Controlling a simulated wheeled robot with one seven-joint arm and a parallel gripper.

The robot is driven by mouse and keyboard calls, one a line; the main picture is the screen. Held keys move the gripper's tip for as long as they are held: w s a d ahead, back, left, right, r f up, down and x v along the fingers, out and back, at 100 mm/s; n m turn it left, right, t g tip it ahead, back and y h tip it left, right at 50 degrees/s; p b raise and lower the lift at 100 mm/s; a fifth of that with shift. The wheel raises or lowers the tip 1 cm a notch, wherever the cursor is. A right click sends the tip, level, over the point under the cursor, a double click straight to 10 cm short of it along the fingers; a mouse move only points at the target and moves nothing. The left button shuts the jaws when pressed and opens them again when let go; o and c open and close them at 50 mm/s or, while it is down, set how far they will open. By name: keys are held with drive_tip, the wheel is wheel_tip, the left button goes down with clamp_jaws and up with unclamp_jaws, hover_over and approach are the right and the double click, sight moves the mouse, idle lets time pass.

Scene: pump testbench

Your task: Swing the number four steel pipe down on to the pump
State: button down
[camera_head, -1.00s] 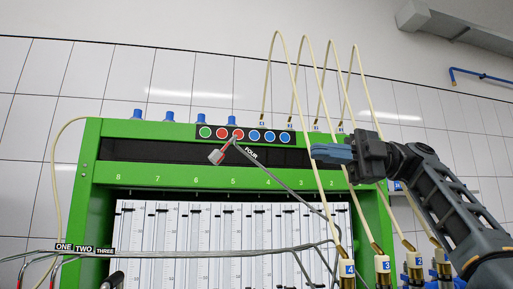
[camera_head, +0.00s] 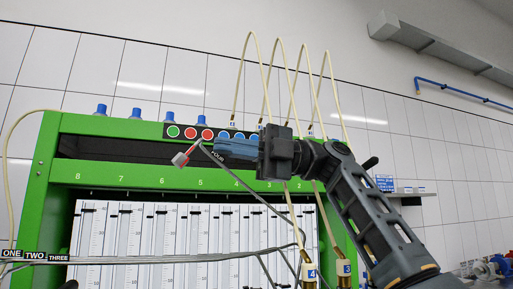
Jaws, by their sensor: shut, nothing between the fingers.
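The number four steel pipe (camera_head: 258,196) is a thin grey tube with a "FOUR" label. It slants up to the left in front of the green test bench (camera_head: 120,172), and its raised upper end has a red and grey tip (camera_head: 182,159). My gripper (camera_head: 216,147) is shut and empty, its blue fingers pointing left close to the upper end of the pipe, just above the label. I cannot tell whether they touch. A blue machine at the lower right edge (camera_head: 494,268) is partly cut off; I cannot tell whether it is the pump.
Pipes labelled ONE, TWO and THREE (camera_head: 150,258) lie low across the bench front. Several thin cream hoses (camera_head: 250,38) arch above the bench, some passing behind my arm. A small shelf (camera_head: 408,192) is on the wall at right.

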drive_tip(key=shift+x, duration=0.75)
drive_tip(key=shift+a, duration=0.1)
